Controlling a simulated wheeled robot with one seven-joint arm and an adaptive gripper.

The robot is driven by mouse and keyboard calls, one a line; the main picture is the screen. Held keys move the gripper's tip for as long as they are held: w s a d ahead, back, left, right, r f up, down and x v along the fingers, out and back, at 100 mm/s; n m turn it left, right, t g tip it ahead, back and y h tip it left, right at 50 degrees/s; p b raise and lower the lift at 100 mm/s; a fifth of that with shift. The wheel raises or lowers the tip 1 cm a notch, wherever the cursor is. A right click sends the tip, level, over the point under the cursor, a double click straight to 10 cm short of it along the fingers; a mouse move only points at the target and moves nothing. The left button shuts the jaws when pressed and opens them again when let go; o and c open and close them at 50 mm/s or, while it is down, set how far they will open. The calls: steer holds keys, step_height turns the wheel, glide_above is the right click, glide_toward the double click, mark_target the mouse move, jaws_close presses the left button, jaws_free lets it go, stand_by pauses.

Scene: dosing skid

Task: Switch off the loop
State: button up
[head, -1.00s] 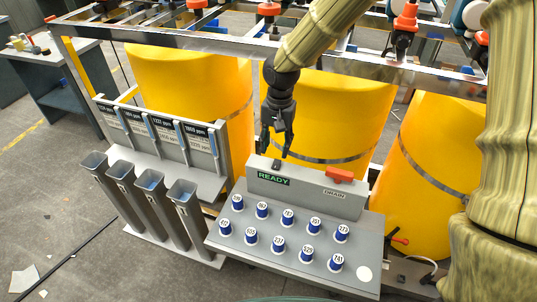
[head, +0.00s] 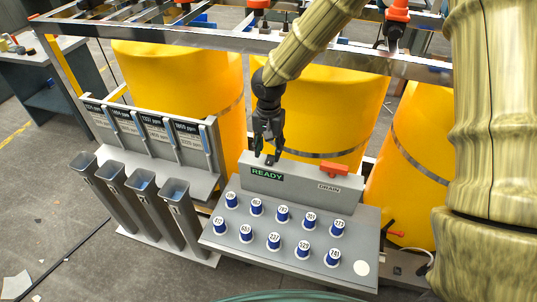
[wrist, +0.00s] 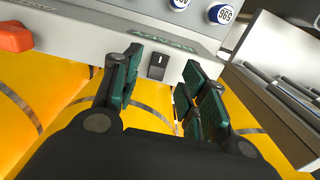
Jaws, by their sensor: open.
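A grey control box (head: 297,179) stands at the back of the sloped panel, with a green-lettered READY sign (head: 267,174) on its front. A small dark rocker switch (wrist: 158,66) is set in a pale surface of the box, and its label cannot be read. My gripper (head: 267,153) points down over the left end of the box, by the READY sign. In the wrist view my gripper (wrist: 162,68) is open and empty, with the switch showing between its fingertips. I cannot tell whether a fingertip touches the box.
A red handle (head: 334,169) sits on the box above the DRAIN label. Several numbered blue knobs (head: 282,214) stand on the panel (head: 225,245). Grey holders (head: 174,190) are at left. Yellow tanks (head: 320,110) and a metal frame (head: 215,45) stand close behind.

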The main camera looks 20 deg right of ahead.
mark_target(269, 162)
steer(key=shift+f+p, duration=0.35)
steer(key=shift+f, duration=1.5)
jaws_close()
